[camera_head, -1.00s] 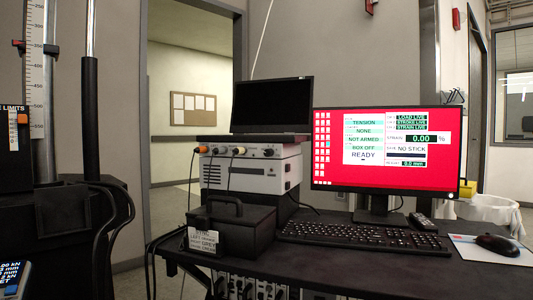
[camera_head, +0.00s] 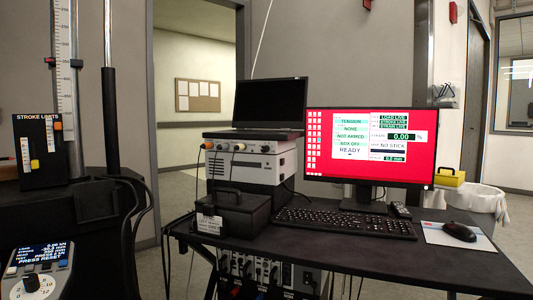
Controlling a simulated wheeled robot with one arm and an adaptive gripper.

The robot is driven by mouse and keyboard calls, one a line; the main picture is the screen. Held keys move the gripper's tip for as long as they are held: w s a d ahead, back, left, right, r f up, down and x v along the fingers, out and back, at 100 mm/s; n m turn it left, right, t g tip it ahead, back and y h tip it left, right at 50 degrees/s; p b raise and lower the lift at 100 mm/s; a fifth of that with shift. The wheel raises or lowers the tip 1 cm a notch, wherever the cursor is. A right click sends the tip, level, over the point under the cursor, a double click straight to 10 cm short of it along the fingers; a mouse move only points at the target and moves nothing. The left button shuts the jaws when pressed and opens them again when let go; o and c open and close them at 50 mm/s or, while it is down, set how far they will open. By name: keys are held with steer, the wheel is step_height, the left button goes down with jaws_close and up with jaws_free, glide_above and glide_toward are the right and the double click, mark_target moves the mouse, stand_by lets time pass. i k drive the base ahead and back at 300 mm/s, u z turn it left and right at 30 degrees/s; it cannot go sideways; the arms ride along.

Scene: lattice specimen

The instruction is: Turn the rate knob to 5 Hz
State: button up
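No knob in view has a readable "rate" or "Hz" label, so I cannot tell which one is the rate knob. A handset (camera_head: 38,270) at the lower left has a lit display and a black knob (camera_head: 31,284). A white instrument (camera_head: 245,163) on the desk has several small round knobs or connectors along its upper front. A rack unit (camera_head: 265,275) under the desk also shows knobs, with cables in front; its markings are too small to read. My gripper is not in view.
The black desk (camera_head: 400,262) holds a monitor (camera_head: 368,145) with a red screen, keyboard (camera_head: 345,223), mouse (camera_head: 459,231) and dark case (camera_head: 232,212). A stroke limits panel (camera_head: 38,150) stands at left. Cables hang below the desk. Floor shows at right.

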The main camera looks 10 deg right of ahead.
mark_target(265, 149)
steer(key=z, duration=0.05)
steer(key=k, duration=0.1)
steer(key=u, duration=1.2)
steer(key=i, duration=0.4)
steer(key=z, duration=0.1)
